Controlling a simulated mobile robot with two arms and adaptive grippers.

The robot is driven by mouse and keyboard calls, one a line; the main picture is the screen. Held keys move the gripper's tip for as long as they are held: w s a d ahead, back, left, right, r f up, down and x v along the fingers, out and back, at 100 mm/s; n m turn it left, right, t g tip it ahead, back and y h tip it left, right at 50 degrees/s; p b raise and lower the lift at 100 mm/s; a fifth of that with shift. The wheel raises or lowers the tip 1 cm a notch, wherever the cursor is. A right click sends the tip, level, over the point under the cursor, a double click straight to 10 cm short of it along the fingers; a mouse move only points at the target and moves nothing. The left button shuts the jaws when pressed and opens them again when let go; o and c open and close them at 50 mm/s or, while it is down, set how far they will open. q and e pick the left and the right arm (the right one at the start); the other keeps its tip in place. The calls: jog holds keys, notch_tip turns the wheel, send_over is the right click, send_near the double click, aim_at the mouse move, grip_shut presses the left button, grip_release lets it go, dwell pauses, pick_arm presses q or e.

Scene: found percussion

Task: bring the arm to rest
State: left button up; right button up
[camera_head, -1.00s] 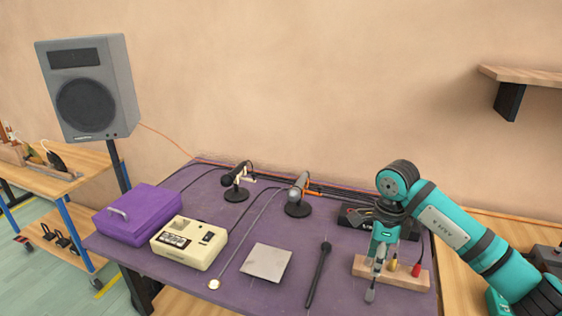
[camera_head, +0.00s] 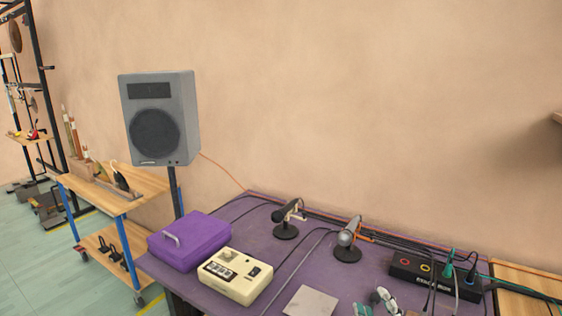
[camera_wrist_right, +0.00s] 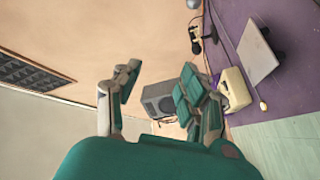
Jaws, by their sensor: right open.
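My right gripper (camera_head: 377,302) shows only in part at the bottom edge of the head view, in front of the purple table (camera_head: 290,262). In the right wrist view its two fingers (camera_wrist_right: 160,88) stand apart with nothing between them; the speaker and wall show beyond the gap. The rest of the right arm is out of the head view. My left gripper is in neither view.
A purple case (camera_head: 190,240), a cream box (camera_head: 236,277), a grey plate (camera_head: 311,301), two microphones (camera_head: 287,220) (camera_head: 348,240) and a black box with cables (camera_head: 432,272) are on the table. A grey speaker (camera_head: 160,120) stands behind, left of it.

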jog(key=s+d+f+m+g+h, duration=0.35)
jog(key=s+f+m+g, duration=0.4)
jog(key=s+f, duration=0.5)
jog(key=s+a+f+m+g+y, duration=0.1)
jog(key=s+f+g, duration=0.3)
jog(key=s, duration=0.3)
jog(key=s+f+m+g+y, duration=0.1)
jog(key=s+f+g+y, duration=0.1)
jog(key=s+f+g, duration=0.3)
notch_tip(320, 180, down, 25)
jog(key=s, duration=0.2)
jog(key=s+d+f+g, duration=0.1)
jog(key=s+d+f, duration=0.1)
jog(key=s+f, duration=1.5)
jog(key=shift+s+d+h, duration=0.15)
jog(key=shift+d+h, duration=0.15)
jog(key=shift+h, duration=0.05)
